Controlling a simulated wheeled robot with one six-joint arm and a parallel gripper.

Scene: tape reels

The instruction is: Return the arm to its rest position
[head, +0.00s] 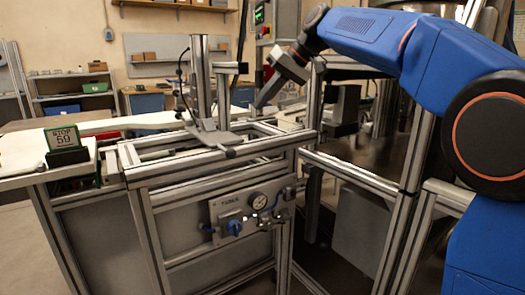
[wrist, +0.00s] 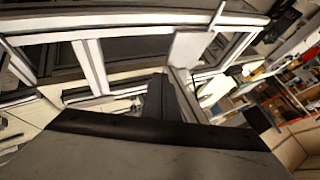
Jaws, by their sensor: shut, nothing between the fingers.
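My blue arm (head: 375,38) reaches in from the right of the head view and bends down at its wrist, above the metal frame. My gripper (head: 258,105) hangs below the wrist, pointing down and left, small in this view. It is shut and empty. In the wrist view the dark end of my gripper (wrist: 160,98) shows at the centre, with frame bars beyond it. No reel is seen in my gripper.
An aluminium-profile workstation (head: 140,185) stands in the middle, with an upright post (head: 199,80) left of my gripper. A valve panel (head: 245,215) is on its front. A green-framed sign (head: 63,138) stands on the left table. Shelves (head: 75,88) line the back; floor shows at lower left.

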